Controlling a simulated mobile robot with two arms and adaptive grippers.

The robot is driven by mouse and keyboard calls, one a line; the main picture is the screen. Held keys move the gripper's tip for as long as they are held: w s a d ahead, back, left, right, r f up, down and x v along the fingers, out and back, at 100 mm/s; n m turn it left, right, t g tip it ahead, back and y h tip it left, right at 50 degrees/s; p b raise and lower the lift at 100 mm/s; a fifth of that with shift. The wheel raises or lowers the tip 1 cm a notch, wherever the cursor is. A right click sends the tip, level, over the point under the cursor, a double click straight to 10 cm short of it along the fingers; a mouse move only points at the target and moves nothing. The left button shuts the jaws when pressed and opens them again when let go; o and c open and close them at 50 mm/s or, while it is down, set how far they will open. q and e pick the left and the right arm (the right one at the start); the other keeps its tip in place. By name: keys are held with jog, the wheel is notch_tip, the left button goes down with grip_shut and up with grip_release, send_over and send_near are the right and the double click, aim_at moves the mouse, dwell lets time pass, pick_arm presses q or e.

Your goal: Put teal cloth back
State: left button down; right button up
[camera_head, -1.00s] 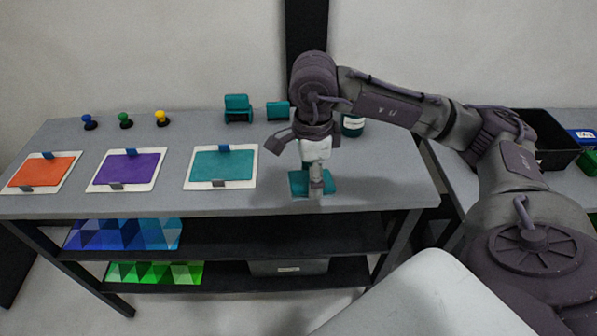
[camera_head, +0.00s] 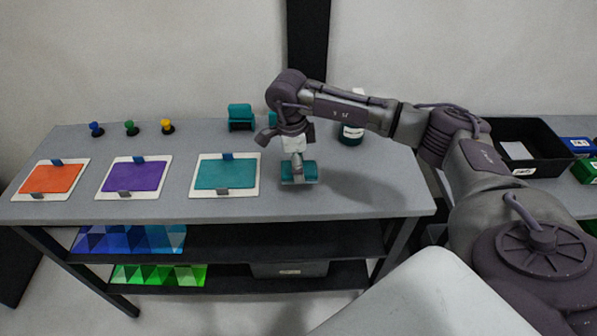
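The teal cloth (camera_head: 309,173) is a small flat teal piece near the middle-right of the grey table (camera_head: 390,195). My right gripper (camera_head: 298,176) points down onto it and appears shut on it, covering its middle. The fingertips are small, and I cannot tell whether the cloth touches the tabletop. Two teal holders stand at the back of the table: one (camera_head: 240,117) is in plain view, the other is partly hidden behind my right arm. My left gripper is not in view.
Orange (camera_head: 52,179), purple (camera_head: 134,176) and teal (camera_head: 226,174) sheets lie clipped on white boards. Three knobbed tools, blue (camera_head: 96,129), green (camera_head: 131,127) and yellow (camera_head: 167,126), stand behind. A black bin (camera_head: 540,160) sits right.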

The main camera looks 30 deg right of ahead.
notch_tip(320, 180, down, 4)
jog(key=shift+r+p, duration=0.15)
jog(key=shift+p, duration=0.4)
jog(key=o, duration=1.2)
jog(key=shift+r, duration=0.1)
jog(key=r+b, duration=0.1)
jog(key=r, duration=0.2)
jog(key=r+b, duration=0.1)
jog(key=r, duration=0.3)
jog(key=a+r+b, duration=0.1)
jog(key=r, duration=0.3)
jog(key=shift+w, duration=0.25)
jog(key=shift+r, duration=0.4)
